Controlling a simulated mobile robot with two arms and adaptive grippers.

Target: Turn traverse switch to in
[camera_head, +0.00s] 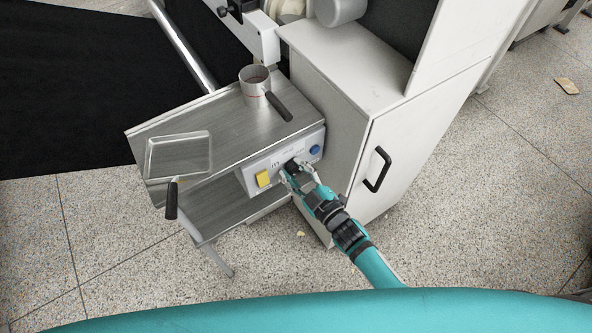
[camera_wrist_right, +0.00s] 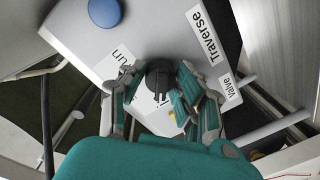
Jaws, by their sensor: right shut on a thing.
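The traverse switch is a black rotary knob (camera_wrist_right: 159,75) on the pale face of a control box (camera_head: 259,180). In the right wrist view it stands beside a "Traverse" label (camera_wrist_right: 205,38). My right gripper (camera_head: 290,174) is at the box front with its fingers on either side of the knob, shut on it. The knob's pointer direction is hard to read, and the lettering around it is partly hidden by the fingers. My left gripper is not in view.
A blue button (camera_head: 315,150) and a yellow switch (camera_head: 263,179) flank the knob. Above the box, a metal shelf (camera_head: 222,112) holds a handled cup (camera_head: 255,82) and a clear scoop (camera_head: 178,154). A white cabinet (camera_head: 385,125) stands close on the right. Speckled floor lies open in front.

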